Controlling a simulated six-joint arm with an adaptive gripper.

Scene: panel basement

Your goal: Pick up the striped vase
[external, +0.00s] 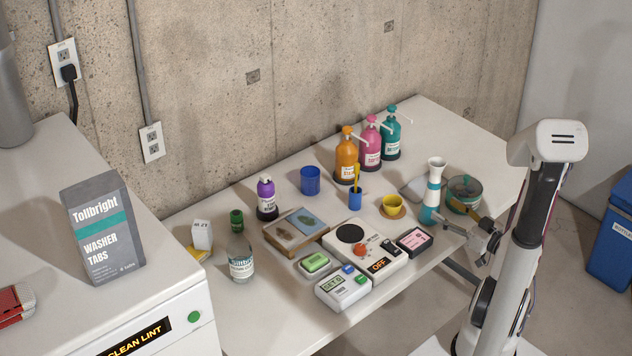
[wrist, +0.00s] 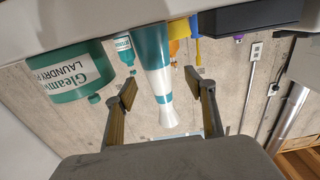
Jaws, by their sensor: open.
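The striped vase (external: 433,187) stands upright near the table's front right edge, with white and teal bands and a narrow neck flaring to a white rim. It also shows upside down in the wrist view (wrist: 153,48), in line with the gap between my fingers. My gripper (external: 466,226) is just to the right of the vase's lower part. In the wrist view my gripper (wrist: 161,90) is open with nothing held, one finger on each side of the vase's outline. I cannot tell how far the fingertips are from the vase.
Pump bottles (external: 371,145) stand behind.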

